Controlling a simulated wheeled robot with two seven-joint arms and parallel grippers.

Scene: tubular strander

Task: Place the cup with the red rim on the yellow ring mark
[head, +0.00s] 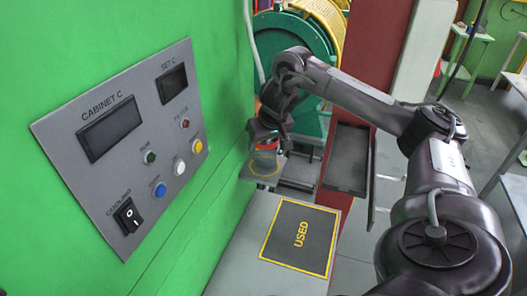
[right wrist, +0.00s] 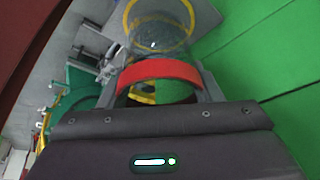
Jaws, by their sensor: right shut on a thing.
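The cup (head: 266,144) has a red rim and a clear body. My right gripper (head: 268,136) is shut on it from above, fingers on either side near the rim. In the right wrist view the red rim (right wrist: 158,71) is close to the palm, and the clear body extends away from it. The yellow ring mark (head: 264,175) is on a small grey plate by the green wall. The cup is over the ring, which shows around and through the clear body in the right wrist view. I cannot tell whether the base touches the plate. My left gripper is not in view.
A grey control panel (head: 125,150) with buttons and a switch is on the green wall at left. A dark tray (head: 347,160) and a red post (head: 370,60) stand to the right.

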